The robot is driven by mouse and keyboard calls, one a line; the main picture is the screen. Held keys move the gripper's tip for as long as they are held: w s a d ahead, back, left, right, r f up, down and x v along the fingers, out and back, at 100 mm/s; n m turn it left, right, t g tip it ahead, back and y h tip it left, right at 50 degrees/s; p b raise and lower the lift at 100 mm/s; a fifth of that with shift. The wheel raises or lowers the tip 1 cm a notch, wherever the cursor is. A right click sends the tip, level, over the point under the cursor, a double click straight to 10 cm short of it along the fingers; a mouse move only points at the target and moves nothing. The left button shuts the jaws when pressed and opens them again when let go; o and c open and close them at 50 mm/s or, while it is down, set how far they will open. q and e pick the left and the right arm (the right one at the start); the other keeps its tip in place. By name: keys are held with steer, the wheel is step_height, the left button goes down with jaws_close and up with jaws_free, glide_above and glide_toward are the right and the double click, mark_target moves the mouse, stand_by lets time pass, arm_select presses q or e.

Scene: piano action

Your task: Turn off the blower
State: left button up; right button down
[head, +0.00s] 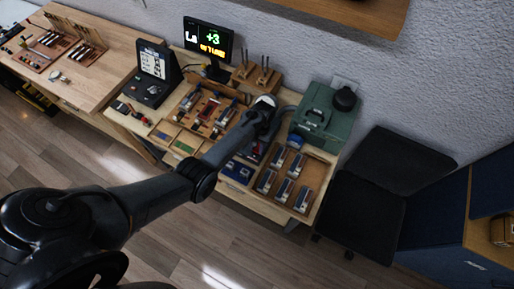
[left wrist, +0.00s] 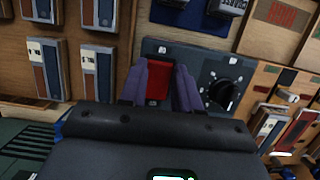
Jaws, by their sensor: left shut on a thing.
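A dark control panel (left wrist: 212,66) in the left wrist view carries a red switch (left wrist: 158,82) and a round black dial (left wrist: 223,92). The two purple fingers of my left gripper (left wrist: 160,90) stand on either side of the red switch and are shut on it. In the head view my left arm reaches across the bench, and the gripper (head: 257,151) points down among the trays; the arm largely hides the panel there. A green box (head: 322,118) with a round black part on top stands right of the gripper; I cannot tell if it is the blower. My right gripper is not in view.
A wooden tray (head: 265,181) of several silver-and-blue pieces lies right of the gripper. More parts trays lie left. A monitor (head: 208,40) showing "+3" and a tool block (head: 245,76) stand behind. A dark chair (head: 367,205) stands at the bench's right end.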

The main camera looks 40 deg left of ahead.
arm_select(q)
steer(key=o, duration=1.1)
steer(key=shift+c, duration=0.2)
steer(key=shift+p+v, duration=0.7)
steer(key=shift+v, duration=0.05)
steer(key=p+v, duration=0.6)
steer(key=v, duration=0.3)
steer(key=shift+s, duration=0.1)
